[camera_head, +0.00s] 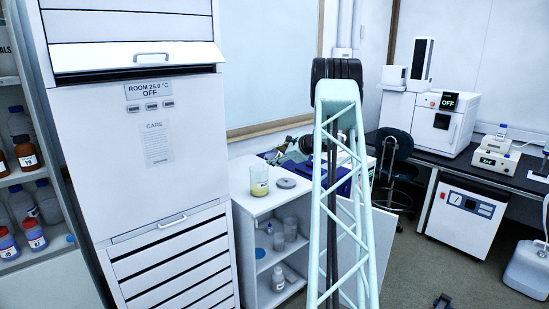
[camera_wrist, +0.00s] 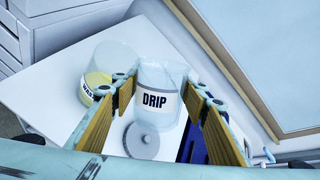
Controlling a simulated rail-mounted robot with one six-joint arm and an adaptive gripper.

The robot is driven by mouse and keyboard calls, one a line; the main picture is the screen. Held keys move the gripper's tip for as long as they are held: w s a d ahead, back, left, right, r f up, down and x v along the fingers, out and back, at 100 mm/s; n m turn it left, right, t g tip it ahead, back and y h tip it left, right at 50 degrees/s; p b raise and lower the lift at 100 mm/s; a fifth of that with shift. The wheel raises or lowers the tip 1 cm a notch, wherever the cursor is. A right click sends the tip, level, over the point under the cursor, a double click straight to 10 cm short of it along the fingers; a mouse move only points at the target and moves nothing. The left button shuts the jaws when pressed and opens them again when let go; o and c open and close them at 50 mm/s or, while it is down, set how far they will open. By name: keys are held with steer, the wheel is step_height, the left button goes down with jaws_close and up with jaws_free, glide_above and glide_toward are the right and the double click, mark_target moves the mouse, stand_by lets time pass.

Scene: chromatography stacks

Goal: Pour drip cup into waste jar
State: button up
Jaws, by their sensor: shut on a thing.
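The drip cup (camera_wrist: 155,80) is a clear cup with a white label reading DRIP, in the middle of the wrist view. My gripper (camera_wrist: 163,88) has its yellow-padded fingers on both sides of the cup and is shut on it. What the cup holds is hard to tell. The waste jar (camera_wrist: 99,82), a clear jar with yellow liquid and a partly hidden label, stands just left of the cup on the white cabinet top. The jar also shows in the head view (camera_head: 259,182), open at the top. In the head view my gripper and the cup are largely hidden behind my arm.
A round grey lid (camera_wrist: 141,140) lies on the white cabinet top (camera_wrist: 45,95) near the jar. The open cabinet below holds several cups and bottles (camera_head: 280,277). A tall white cabinet (camera_head: 140,180) stands left; a dark blue box (camera_wrist: 190,143) is right of the cabinet top.

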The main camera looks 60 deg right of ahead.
steer(key=shift+w+a+n+g+h+b, duration=0.2)
steer(key=shift+n+g+h+b, duration=0.2)
steer(key=shift+n+g+b, duration=0.3)
stand_by(1.2)
steer(key=shift+g, duration=0.3)
steer(key=shift+w+h, duration=0.1)
steer(key=shift+h, duration=0.2)
stand_by(0.3)
steer(key=shift+a+n, duration=0.1)
steer(key=shift+n, duration=0.2)
steer(key=shift+g, duration=0.3)
steer(key=shift+w+a+n+g+h, duration=0.15)
steer(key=shift+n+g+h, duration=0.15)
